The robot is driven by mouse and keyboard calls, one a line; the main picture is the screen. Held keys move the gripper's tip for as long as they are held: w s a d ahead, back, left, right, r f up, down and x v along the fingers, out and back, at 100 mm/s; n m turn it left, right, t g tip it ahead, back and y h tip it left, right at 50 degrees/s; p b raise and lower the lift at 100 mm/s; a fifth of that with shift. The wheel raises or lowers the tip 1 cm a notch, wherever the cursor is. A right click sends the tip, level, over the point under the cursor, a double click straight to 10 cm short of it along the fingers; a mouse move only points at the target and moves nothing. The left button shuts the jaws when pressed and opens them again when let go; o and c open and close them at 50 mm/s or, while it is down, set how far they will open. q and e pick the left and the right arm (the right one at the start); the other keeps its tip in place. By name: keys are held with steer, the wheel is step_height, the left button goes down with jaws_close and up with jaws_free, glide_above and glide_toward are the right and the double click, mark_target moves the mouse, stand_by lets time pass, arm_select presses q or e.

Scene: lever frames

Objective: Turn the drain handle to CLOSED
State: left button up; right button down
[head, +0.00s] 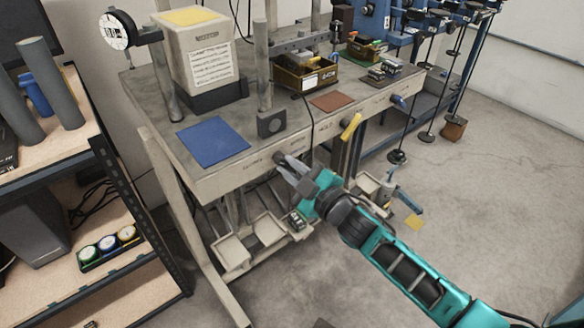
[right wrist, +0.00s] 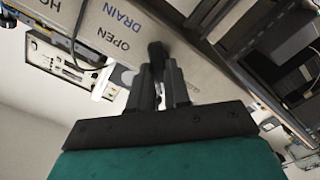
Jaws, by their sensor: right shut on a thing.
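My right gripper (head: 290,166) reaches in from the lower right to the front edge of the bench. It is shut on the dark drain handle (right wrist: 156,52), which shows between the fingertips in the right wrist view. In that view the labels DRAIN (right wrist: 122,16) and OPEN (right wrist: 110,37) stand on the bench front beside the handle. My left gripper is not in view.
The grey bench (head: 245,171) carries a blue mat (head: 213,142), a pale container (head: 197,50) and a brown bin (head: 305,72). A yellow handle (head: 351,126) and a blue handle (head: 399,101) stick out further right. Pale trays (head: 233,251) sit below.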

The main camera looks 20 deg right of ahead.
steer(key=c, duration=1.1)
jaws_free()
steer(key=shift+s, duration=0.1)
steer(key=v, duration=1.2)
steer(key=shift+s+d, duration=0.1)
steer(key=shift+s, duration=0.25)
steer(key=s+a+f+m+g+h, duration=0.1)
steer(key=s+f+m+g, duration=0.1)
steer(key=f, duration=0.3)
steer(key=s+a+f+m+g+h, duration=0.1)
steer(key=s+f+m+g, duration=0.1)
steer(key=s+f+m, duration=0.2)
steer(key=s+a+f+m+g+h, duration=0.1)
steer(key=s+f+m+g+h, duration=0.1)
steer(key=f, duration=0.4)
steer(key=shift+s+a+f+m, duration=0.1)
steer(key=shift+s+m, duration=0.8)
steer(key=shift+m, duration=0.4)
